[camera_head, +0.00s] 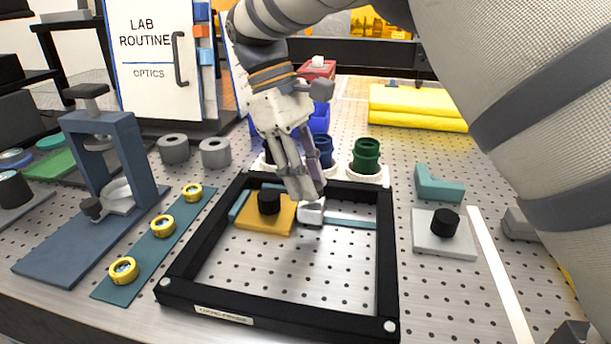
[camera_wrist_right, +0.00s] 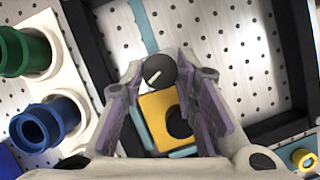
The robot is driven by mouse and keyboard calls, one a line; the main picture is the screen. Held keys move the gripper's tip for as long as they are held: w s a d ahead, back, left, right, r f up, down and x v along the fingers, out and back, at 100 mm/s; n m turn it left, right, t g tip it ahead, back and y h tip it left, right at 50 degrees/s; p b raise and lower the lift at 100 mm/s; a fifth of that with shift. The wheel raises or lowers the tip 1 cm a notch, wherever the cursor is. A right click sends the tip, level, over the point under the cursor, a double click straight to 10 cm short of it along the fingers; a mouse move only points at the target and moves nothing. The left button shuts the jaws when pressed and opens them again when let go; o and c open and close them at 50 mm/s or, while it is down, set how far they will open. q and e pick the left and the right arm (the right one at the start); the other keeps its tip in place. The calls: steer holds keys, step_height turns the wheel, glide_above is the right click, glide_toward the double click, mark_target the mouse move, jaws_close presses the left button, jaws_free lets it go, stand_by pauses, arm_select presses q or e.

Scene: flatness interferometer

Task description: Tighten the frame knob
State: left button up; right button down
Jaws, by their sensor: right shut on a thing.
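The frame (camera_head: 390,262) is a black rectangle lying on the perforated table. A teal bar (camera_head: 350,223) crosses it near the back, with an orange-yellow block (camera_head: 262,222) carrying a black knob at the left. A small white piece (camera_head: 311,212) sits on the bar under my right fingertips. In the wrist view a round dark grey knob (camera_wrist_right: 157,72) with a white mark lies between the fingertips. My right gripper (camera_head: 310,194) points down and is shut on this knob; the fingers partly hide it in the head view. My left gripper is not in view.
Green (camera_head: 366,155) and blue cylinders stand on a white holder behind the frame. A blue-grey press stand (camera_head: 130,155) and a teal strip with yellow rings (camera_head: 172,218) are left. A grey plate with a black knob (camera_head: 443,245) is right. The frame's front interior is clear.

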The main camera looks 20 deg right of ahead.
steer(key=shift+d+m+g+y, duration=0.15)
steer(key=shift+m+y, duration=0.3)
steer(key=shift+m, duration=0.65)
steer(key=shift+m+g+y, duration=0.25)
steer(key=shift+m+y, duration=0.2)
steer(key=shift+m, duration=0.65)
steer(key=c, duration=1.2)
jaws_free()
steer(key=shift+c, duration=0.2)
